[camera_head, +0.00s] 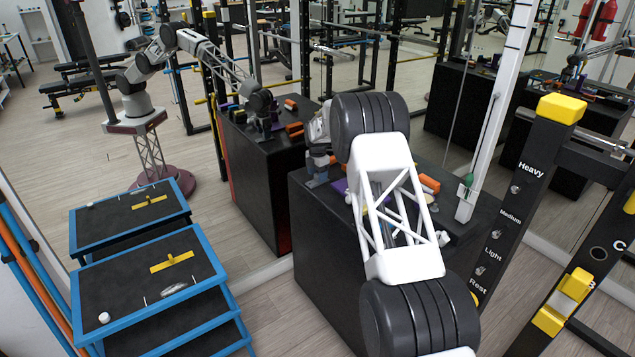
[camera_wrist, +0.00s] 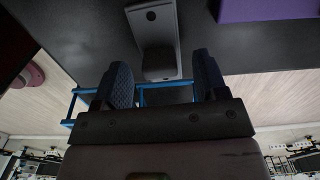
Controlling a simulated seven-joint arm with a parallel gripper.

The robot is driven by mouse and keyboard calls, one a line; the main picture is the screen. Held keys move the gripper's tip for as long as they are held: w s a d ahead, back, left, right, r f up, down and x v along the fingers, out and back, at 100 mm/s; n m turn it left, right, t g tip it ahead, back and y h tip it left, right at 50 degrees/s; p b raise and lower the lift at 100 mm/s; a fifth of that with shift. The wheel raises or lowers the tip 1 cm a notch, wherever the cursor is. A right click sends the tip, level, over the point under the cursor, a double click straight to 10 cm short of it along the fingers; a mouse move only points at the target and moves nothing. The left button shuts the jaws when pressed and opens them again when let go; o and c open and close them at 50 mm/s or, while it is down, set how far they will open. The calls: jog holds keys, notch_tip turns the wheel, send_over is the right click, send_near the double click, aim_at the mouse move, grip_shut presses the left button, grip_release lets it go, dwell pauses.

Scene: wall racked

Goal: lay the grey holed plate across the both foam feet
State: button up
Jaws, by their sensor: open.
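In the wrist view a grey plate (camera_wrist: 168,28) with a small round hole lies on a black surface. It reaches in between the two fingers of my gripper (camera_wrist: 162,66), which stand apart on either side of it, not visibly closed on it. In the head view my gripper (camera_head: 317,176) is low over the left end of the black box top, and I cannot make out the plate there. A purple block (camera_wrist: 265,9) shows at the upper right of the wrist view; a purple patch (camera_head: 340,186) is beside my gripper in the head view. I cannot tell whether these are foam feet.
The black box (camera_head: 318,240) also carries orange blocks (camera_head: 428,184) and smaller items, partly hidden by my arm. A white upright post (camera_head: 494,110) stands at its right. A blue-framed step (camera_head: 160,290) with a yellow piece stands at left. A mirror behind repeats the scene.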

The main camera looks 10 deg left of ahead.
jog(key=shift+f, duration=0.9)
jog(key=shift+c, duration=0.3)
jog(key=c, duration=1)
jog(key=shift+r, duration=0.1)
notch_tip(320, 180, up, 18)
jog(key=shift+f, duration=0.1)
dwell(0.4)
